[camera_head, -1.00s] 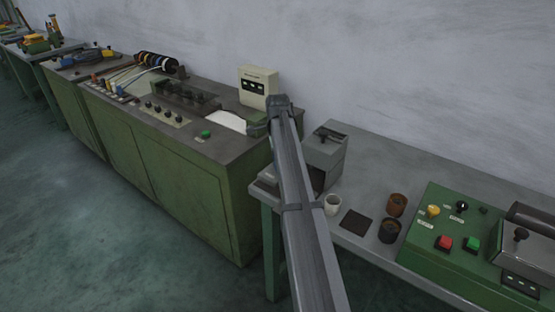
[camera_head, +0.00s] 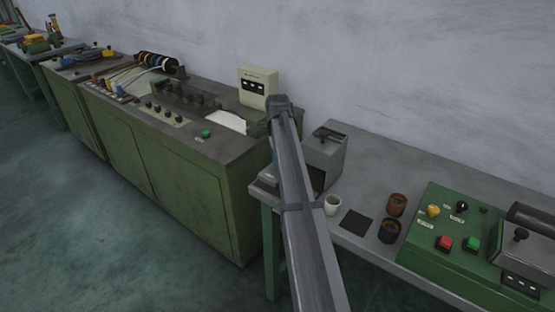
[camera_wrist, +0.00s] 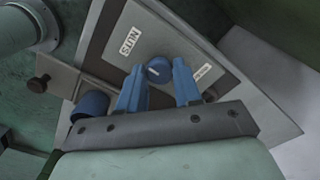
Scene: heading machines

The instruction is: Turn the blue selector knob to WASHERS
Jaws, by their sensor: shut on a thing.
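The blue selector knob (camera_wrist: 158,70) sits on a pale plate (camera_wrist: 150,38) in the wrist view. A white mark shows on its face. A label reading NUTS (camera_wrist: 130,47) is at its upper left. A second small label (camera_wrist: 201,72), too blurred to read surely, is at its right. My gripper (camera_wrist: 159,80) has its two blue fingers on either side of the knob and is shut on it. Where the fingers touch the knob is hard to make out. In the head view my arm hides the gripper and the knob.
A dark knob (camera_wrist: 39,83) on a grey block and a blue cylinder (camera_wrist: 90,104) lie left of the fingers in the wrist view.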

